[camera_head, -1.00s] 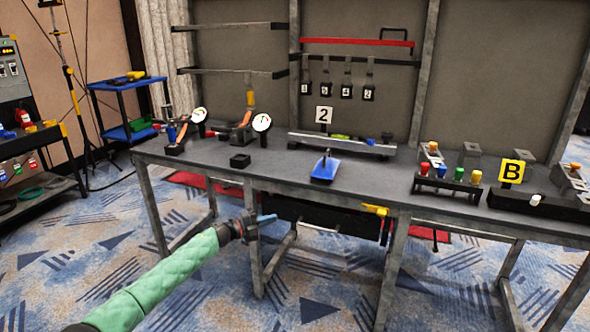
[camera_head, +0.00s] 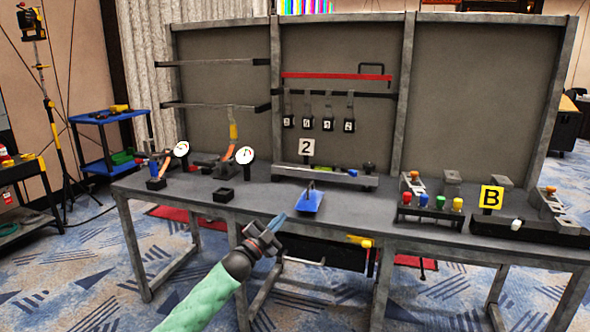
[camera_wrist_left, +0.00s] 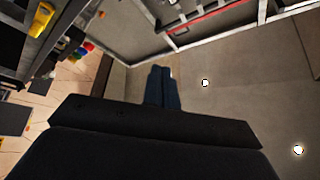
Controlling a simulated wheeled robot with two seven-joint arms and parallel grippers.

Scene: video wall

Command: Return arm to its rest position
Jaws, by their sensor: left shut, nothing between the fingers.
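My left arm, in a green sleeve, comes in from the bottom of the head view. My left gripper (camera_head: 276,222) is in front of the workbench's front edge, below and left of a blue tray-like piece. Its blue fingers are together and empty. In the left wrist view the two dark blue fingers (camera_wrist_left: 163,88) lie side by side with nothing between them. My right arm and gripper do not show.
The grey workbench (camera_head: 365,211) spans the middle. It carries gauges (camera_head: 245,155), a blue piece (camera_head: 309,201), a "2" sign (camera_head: 306,147), coloured knobs (camera_head: 440,201) and a "B" sign (camera_head: 491,197). A blue cart (camera_head: 104,117) stands at left. Patterned carpet lies open in front.

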